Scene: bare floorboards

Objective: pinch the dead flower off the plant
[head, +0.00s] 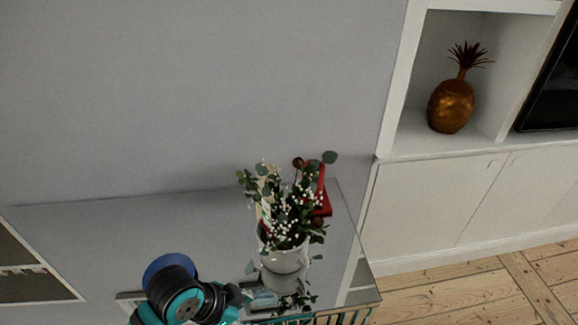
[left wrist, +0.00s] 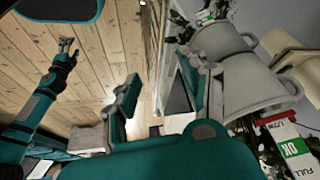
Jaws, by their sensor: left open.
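The plant (head: 285,205) has green leaves and small white blossoms and stands in a white pot (head: 283,258) on a glossy table. Round brown heads show at its top (head: 298,163) and lower right; I cannot tell for certain which is the dead flower. My left gripper (head: 240,298) is low and left of the pot, apart from the flowers. In the left wrist view my left gripper (left wrist: 162,98) is open with nothing between its fingers, and the white pot (left wrist: 258,85) is to its right. My right gripper (left wrist: 66,46) is far off over the floor, too small to read.
The table top (head: 100,225) is reflective and mostly clear on the left. A gold pineapple ornament (head: 451,105) sits in a white shelf at the right. Bare floorboards (head: 470,295) lie beyond the table.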

